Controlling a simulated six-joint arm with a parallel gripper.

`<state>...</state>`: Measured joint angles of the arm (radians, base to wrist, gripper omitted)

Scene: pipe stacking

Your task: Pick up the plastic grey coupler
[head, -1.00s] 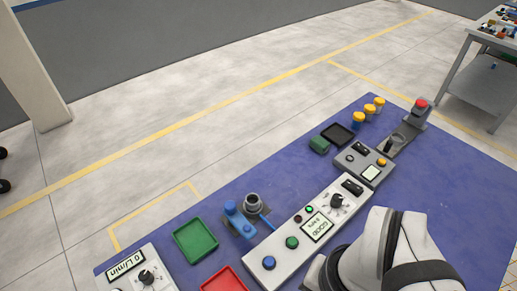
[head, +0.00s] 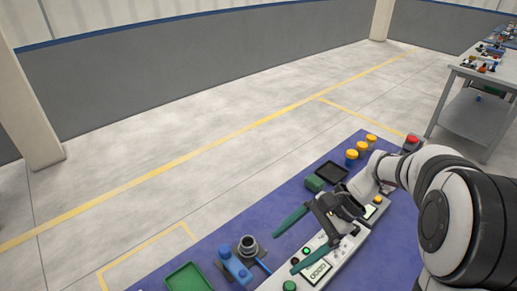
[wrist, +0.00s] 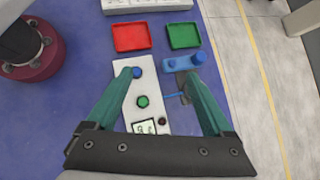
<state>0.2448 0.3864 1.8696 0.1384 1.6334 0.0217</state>
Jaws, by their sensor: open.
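A grey ring-shaped part (head: 248,246), which looks like the coupler, stands on the blue table beside a blue fitting (head: 235,266) in the head view. My gripper (head: 284,253) has two long green fingers spread apart with nothing between them. It hangs to the right of the grey part, over the white control panel. In the wrist view the fingers (wrist: 159,74) reach down over the panel and table. The blue fitting (wrist: 184,62) shows beyond the right fingertip, and that finger hides most of the grey part.
The white panel (wrist: 127,101) with buttons and a display lies below my gripper. A green tray (wrist: 184,36) and a red tray (wrist: 132,37) lie beyond it. A black tray (head: 331,172), a green block (head: 314,183) and yellow-topped pieces (head: 361,147) stand farther back.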

